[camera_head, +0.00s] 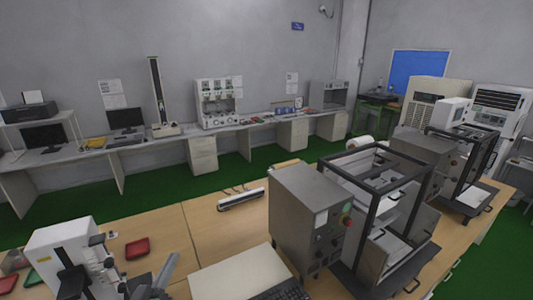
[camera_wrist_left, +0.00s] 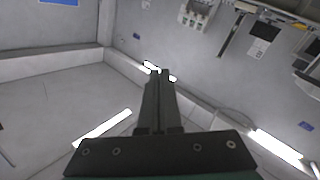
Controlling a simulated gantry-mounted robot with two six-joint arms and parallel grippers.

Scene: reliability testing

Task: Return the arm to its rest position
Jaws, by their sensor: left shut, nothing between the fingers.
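My left gripper (camera_head: 166,268) shows at the bottom edge of the head view, left of the middle, over the front of the wooden bench. Its grey fingers point up, and most of the arm is out of frame. In the left wrist view the two dark fingers (camera_wrist_left: 158,76) lie together, shut, with nothing between them. Behind them that view shows ceiling lights and grey walls, tilted. My right gripper is not in view.
A white instrument (camera_head: 68,250) stands just left of the gripper, with a red tray (camera_head: 137,248) close by. A pale panel (camera_head: 238,274) lies to its right. A grey metal box (camera_head: 305,215) and a black-framed machine (camera_head: 372,205) stand farther right.

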